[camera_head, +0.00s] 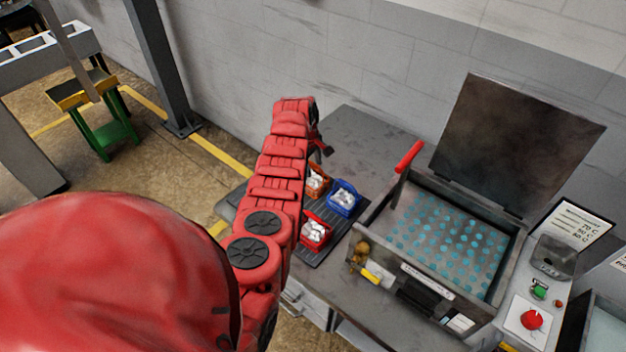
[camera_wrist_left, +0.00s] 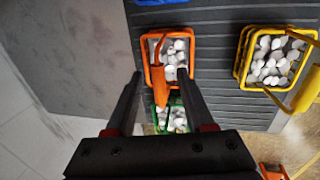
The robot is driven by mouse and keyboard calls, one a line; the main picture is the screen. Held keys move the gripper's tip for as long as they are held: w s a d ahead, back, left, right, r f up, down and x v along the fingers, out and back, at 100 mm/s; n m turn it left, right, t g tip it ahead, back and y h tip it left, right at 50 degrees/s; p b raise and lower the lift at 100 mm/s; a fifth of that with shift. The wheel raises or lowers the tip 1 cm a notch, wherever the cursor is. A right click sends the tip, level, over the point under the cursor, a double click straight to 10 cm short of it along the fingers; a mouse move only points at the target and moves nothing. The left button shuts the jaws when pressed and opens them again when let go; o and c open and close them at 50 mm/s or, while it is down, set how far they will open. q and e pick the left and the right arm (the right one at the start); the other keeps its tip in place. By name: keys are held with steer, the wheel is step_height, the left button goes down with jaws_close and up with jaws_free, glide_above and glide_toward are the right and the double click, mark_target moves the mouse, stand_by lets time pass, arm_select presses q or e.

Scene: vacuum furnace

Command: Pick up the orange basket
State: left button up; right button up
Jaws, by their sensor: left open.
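The orange basket (camera_wrist_left: 147,67) holds white lumps and stands on a dark ribbed mat in the left wrist view. Its orange handle reaches down between the fingers of my left gripper (camera_wrist_left: 159,76). The gripper is open, with one finger toward each side of the basket, and nothing is clamped. I cannot tell how high the fingertips are above it. In the head view, the orange basket (camera_head: 318,184) is partly hidden behind my red left arm, and only a dark part of the left gripper (camera_head: 325,149) shows. My right gripper is not in view.
A green basket (camera_wrist_left: 186,122) lies close below the orange one, a yellow basket (camera_wrist_left: 240,58) to the right. Blue (camera_head: 344,204) and red (camera_head: 314,243) baskets stand nearby on the mat (camera_head: 335,238). An open-lidded furnace (camera_head: 440,235) is right of them; a wall stands behind.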

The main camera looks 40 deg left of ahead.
arm_select(q)
jaws_close()
stand_by(0.3)
stand_by(1.2)
